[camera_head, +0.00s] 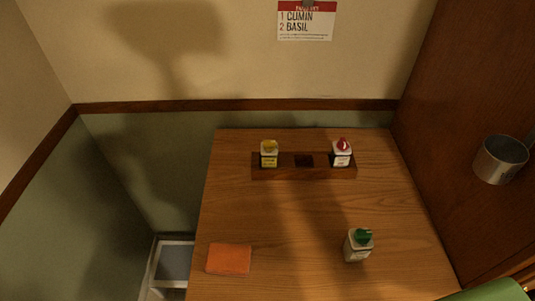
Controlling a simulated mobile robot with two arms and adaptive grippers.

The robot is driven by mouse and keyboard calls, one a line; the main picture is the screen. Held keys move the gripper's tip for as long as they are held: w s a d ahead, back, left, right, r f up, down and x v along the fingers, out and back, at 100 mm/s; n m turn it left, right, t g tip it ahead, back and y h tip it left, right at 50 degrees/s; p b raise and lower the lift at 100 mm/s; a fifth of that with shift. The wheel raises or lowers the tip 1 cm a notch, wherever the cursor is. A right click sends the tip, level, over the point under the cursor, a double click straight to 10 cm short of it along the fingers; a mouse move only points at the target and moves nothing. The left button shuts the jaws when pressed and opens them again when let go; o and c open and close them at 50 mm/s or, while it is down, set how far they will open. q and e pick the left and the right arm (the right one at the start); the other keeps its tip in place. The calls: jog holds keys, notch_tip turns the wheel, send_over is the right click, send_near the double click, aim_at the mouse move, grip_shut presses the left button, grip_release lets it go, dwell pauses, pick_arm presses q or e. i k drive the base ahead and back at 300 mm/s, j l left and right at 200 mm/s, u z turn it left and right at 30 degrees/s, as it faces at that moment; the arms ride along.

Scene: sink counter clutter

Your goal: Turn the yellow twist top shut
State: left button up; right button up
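I cannot tell from this view whether the yellow top is open or shut. Neither of my grippers shows in the head view, and nothing touches the bottle.
A red-topped bottle (342,153) stands in the rack's right slot; the middle slot (304,161) is empty. A green-topped bottle (357,246) and an orange cloth-like square (229,259) are on the wooden table (290,220). A metal cup (499,160) is at the right wall.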

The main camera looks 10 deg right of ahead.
aim_at(269, 145)
jog(key=k+l+z, duration=0.25)
jog(key=k+z, duration=0.15)
jog(key=k, duration=0.15)
jog(key=k+l+z, duration=0.4)
jog(key=k+j, duration=0.05)
jog(key=k, duration=0.05)
